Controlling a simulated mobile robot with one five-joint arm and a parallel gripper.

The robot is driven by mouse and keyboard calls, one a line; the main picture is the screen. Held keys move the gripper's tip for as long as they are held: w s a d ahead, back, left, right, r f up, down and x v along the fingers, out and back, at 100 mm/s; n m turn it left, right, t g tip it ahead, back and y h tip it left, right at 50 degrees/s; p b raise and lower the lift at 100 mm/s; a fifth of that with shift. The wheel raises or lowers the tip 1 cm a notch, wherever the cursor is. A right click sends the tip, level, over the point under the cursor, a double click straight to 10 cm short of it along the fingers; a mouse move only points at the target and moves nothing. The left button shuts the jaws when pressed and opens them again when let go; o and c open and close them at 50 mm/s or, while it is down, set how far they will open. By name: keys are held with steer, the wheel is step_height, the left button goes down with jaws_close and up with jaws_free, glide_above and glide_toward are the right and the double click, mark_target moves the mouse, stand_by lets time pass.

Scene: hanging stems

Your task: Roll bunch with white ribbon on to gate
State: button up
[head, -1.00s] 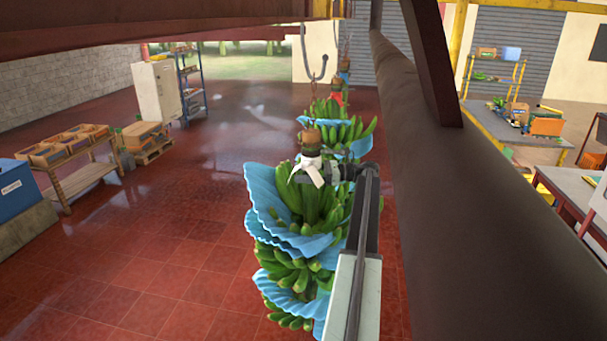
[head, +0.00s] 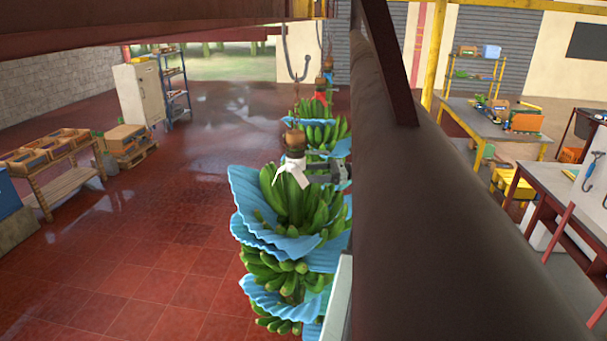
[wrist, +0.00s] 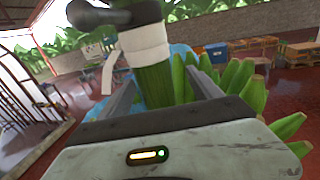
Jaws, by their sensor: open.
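The bunch with the white ribbon (head: 290,200) hangs nearest in the head view, a green banana bunch with blue sheets between its hands. Its white ribbon (head: 293,168) is tied round the stem top; it also shows in the wrist view as a white band (wrist: 145,45). My gripper (head: 312,172) is at the stem just below the ribbon. In the wrist view its two jaws (wrist: 163,92) stand open on either side of the green stem; contact cannot be told. I cannot make out the gate for certain.
A thick dark pipe (head: 430,190) runs along the right of the bunches and hides part of my arm. More bunches, one with a red ribbon (head: 320,97), hang behind. Red floor on the left is clear up to a crate bench (head: 55,165).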

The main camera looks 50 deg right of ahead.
mark_target(300, 177)
steer(key=a+m+t+h, duration=0.1)
steer(key=h, duration=0.1)
steer(key=a+m+t+h, duration=0.1)
steer(key=a+h, duration=0.1)
steer(key=a+m+t+h, duration=0.1)
steer(key=m+h, duration=0.1)
steer(key=shift+s+a+r, duration=0.1)
steer(key=shift+a+r, duration=0.15)
steer(key=shift+a+m+t+h, duration=0.2)
steer(key=shift+m+h, duration=0.2)
steer(key=shift+h, duration=0.15)
steer(key=shift+a+m+t+h, duration=0.1)
steer(key=shift+m+t+h, duration=0.1)
steer(key=shift+m+h, duration=0.3)
steer(key=shift+a+f+m+h, duration=0.15)
steer(key=shift+m+h, duration=0.35)
steer(key=shift+h, duration=0.55)
steer(key=shift+s+m+h, duration=0.65)
steer(key=shift+m+h, duration=0.25)
steer(key=shift+h, duration=0.3)
steer(key=shift+s+d+h, duration=0.1)
steer(key=shift+d+h, duration=0.1)
steer(key=shift+h, duration=0.1)
steer(key=shift+d, duration=0.2)
steer(key=w, duration=0.7)
steer(key=shift+w+d, duration=0.4)
